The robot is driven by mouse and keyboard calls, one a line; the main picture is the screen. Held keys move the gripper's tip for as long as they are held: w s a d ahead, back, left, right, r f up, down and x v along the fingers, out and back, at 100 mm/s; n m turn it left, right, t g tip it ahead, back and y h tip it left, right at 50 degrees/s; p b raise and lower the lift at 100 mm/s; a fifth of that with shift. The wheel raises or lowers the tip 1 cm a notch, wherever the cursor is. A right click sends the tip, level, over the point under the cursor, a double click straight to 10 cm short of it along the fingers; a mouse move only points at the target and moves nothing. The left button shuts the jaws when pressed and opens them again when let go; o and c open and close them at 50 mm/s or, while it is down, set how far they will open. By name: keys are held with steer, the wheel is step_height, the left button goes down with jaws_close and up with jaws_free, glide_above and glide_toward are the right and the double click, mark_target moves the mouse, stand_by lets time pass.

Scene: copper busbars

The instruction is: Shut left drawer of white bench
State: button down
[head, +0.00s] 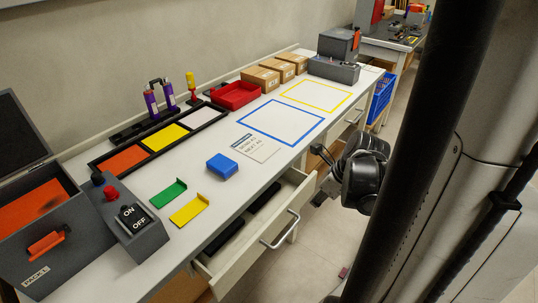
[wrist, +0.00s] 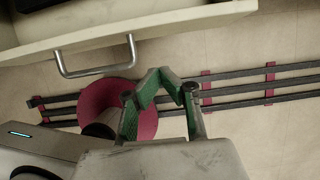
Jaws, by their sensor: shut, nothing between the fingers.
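The left drawer (head: 262,236) of the white bench (head: 232,195) is pulled out in the head view. Its metal bar handle (head: 281,230) is on the front panel, and dark pieces lie inside. In the wrist view the drawer front (wrist: 190,22) crosses the top left, with the handle (wrist: 95,72) hanging below it. My gripper (wrist: 158,76) has green fingers whose tips meet, with nothing between them. It is to the right of the handle in that view, apart from it. In the head view my wrist is right of the open drawer, and the fingertips are hard to make out.
A second drawer handle (head: 354,117) shows farther along the bench front. The benchtop holds a switch box (head: 128,212), a blue block (head: 222,166), a red tray (head: 236,96) and cardboard boxes (head: 262,80). Floor rails (wrist: 240,91) run below my gripper.

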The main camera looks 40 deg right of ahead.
mark_target(295, 203)
steer(key=shift+w+a+f+b, duration=0.25)
steer(key=shift+w+f, duration=0.1)
steer(key=shift+w, duration=0.45)
steer(key=shift+w+a+f+b, duration=0.2)
steer(key=shift+w+f, duration=0.15)
steer(key=shift+w, duration=0.4)
steer(key=shift+w+a+f+b, duration=0.15)
steer(key=shift+w+a+f, duration=0.15)
steer(key=shift+w, duration=0.5)
steer(key=shift+w+d, duration=0.1)
steer(key=shift+w, duration=0.05)
